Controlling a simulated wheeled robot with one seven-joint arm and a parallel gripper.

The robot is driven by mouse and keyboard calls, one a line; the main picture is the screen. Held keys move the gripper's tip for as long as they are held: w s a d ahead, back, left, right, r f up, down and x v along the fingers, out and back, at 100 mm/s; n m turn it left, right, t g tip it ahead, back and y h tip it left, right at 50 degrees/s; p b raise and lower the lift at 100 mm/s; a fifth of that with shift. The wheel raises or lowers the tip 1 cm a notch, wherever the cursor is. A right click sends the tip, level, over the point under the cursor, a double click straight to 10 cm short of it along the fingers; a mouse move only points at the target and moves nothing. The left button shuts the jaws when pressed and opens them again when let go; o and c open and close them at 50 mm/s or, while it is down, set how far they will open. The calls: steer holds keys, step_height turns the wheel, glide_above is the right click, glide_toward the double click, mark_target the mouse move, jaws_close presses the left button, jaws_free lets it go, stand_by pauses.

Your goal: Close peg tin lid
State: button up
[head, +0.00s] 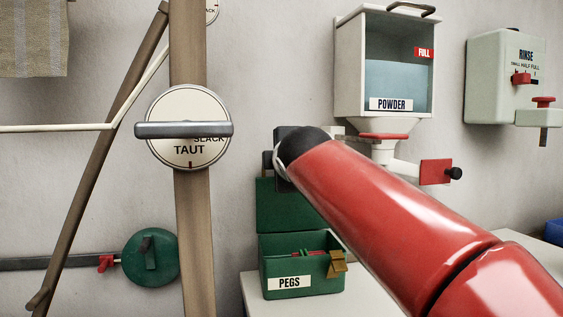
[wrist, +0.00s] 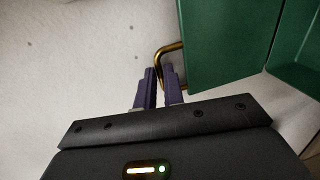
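The green peg tin (head: 290,283), labelled PEGS, stands on a pale ledge at the lower middle of the head view. Its green lid (head: 285,207) stands open and upright at the back of the tin. In the wrist view the lid (wrist: 225,40) fills the upper right, with a brass loop handle (wrist: 158,58) at its edge. My gripper's purple fingers (wrist: 160,88) are close together on either side of the handle's bar, one inside the loop, and look closed on it. In the head view my red arm hides the fingers.
A brass clasp (head: 337,263) sits on the tin's right front. Above are a powder dispenser (head: 345,70) and a red-ended lever (head: 436,172). A post with a TAUT/SLACK dial (head: 190,105) stands to the left. The rinse box (head: 497,75) is at right.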

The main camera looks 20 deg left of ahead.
jaws_close()
steer(key=shift+f, duration=0.15)
